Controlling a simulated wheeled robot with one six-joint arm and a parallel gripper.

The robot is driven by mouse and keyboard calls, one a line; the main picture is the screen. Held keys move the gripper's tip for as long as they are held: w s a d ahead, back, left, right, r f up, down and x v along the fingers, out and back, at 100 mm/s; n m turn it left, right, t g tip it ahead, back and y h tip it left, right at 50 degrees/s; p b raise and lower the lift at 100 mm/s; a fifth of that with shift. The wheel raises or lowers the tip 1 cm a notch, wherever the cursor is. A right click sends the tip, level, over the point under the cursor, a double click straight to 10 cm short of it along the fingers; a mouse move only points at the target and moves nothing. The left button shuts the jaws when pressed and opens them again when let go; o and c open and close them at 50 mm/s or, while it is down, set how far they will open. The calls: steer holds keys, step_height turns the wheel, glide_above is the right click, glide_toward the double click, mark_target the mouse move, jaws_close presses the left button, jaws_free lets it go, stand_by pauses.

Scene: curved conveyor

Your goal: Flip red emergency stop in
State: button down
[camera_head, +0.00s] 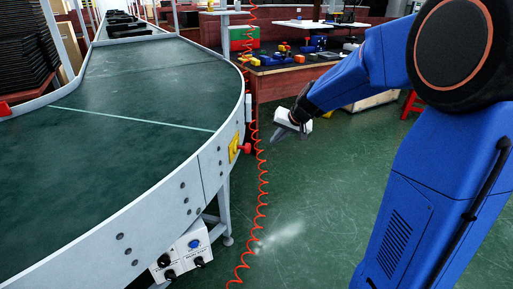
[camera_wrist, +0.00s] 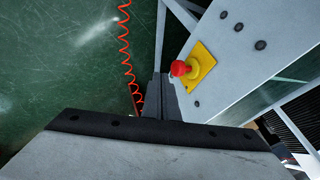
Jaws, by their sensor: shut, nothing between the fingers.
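The red emergency stop (camera_head: 245,149) is a red knob on a yellow plate (camera_head: 234,147), fixed to the outer side wall of the curved conveyor (camera_head: 150,210). In the wrist view the red knob (camera_wrist: 180,68) stands out from its yellow plate (camera_wrist: 201,64). My gripper (camera_head: 277,134) is to the right of the knob in the head view, apart from it and a little higher in the picture. In the wrist view the fingertips (camera_wrist: 161,78) are shut and empty, just left of the knob. I cannot tell the exact gap.
A red coiled hose (camera_head: 262,170) hangs between my gripper and the conveyor side. A white control box (camera_head: 182,254) with knobs sits under the conveyor. A workbench (camera_head: 290,75) with colored parts stands behind. The green floor right of the hose is clear.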

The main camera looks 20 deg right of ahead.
mark_target(248, 148)
steer(key=shift+w+d+f, duration=0.2)
steer(key=shift+w+f, duration=0.05)
steer(key=shift+w, duration=0.35)
steer(key=shift+w+d+f, duration=0.15)
steer(key=shift+w+f, duration=0.1)
steer(key=shift+w, duration=0.3)
steer(key=shift+f, duration=0.1)
steer(key=w+a+f, duration=0.6)
steer(key=w+f, duration=0.1)
steer(key=shift+w+f, duration=0.15)
steer(key=shift+f, duration=0.25)
